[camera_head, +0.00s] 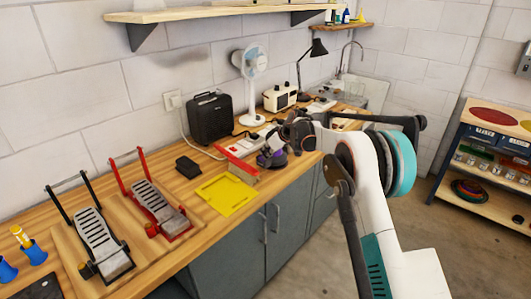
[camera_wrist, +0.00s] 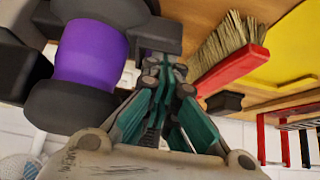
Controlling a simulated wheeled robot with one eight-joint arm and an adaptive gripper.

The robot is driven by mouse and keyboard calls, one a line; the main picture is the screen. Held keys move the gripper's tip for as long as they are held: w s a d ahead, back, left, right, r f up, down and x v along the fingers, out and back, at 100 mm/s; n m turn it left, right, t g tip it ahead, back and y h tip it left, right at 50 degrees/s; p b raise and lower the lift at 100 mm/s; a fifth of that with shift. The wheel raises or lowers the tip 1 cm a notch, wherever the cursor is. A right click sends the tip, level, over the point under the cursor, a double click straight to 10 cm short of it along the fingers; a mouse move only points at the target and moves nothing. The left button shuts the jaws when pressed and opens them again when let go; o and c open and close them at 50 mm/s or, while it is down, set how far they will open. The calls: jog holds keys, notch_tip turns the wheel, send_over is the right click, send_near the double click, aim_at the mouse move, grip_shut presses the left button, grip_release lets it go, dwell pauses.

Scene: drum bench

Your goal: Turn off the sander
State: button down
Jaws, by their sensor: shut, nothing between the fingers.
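A purple and black tool, which looks like the sander (camera_head: 271,159), rests on the wooden bench beside the brush. In the wrist view its purple body (camera_wrist: 90,55) fills the upper left, between dark end parts. My gripper (camera_head: 292,136) is above and beside it in the head view and partly covers it. In the wrist view my gripper (camera_wrist: 162,68) is shut and empty, its tips close to a dark part on the tool's right side. I cannot tell whether they touch. No switch can be made out.
A red-handled brush (camera_head: 236,166) and a yellow sheet (camera_head: 227,195) lie left of the tool. Behind are a black speaker-like box (camera_head: 210,118), a white fan (camera_head: 252,68) and a desk lamp (camera_head: 312,52). Two pedals, one red (camera_head: 152,206), stand at the left.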

jog(key=shift+w, duration=0.1)
jog(key=shift+w+a+r, duration=0.15)
jog(key=shift+w+a, duration=0.25)
jog(key=shift+a, duration=0.15)
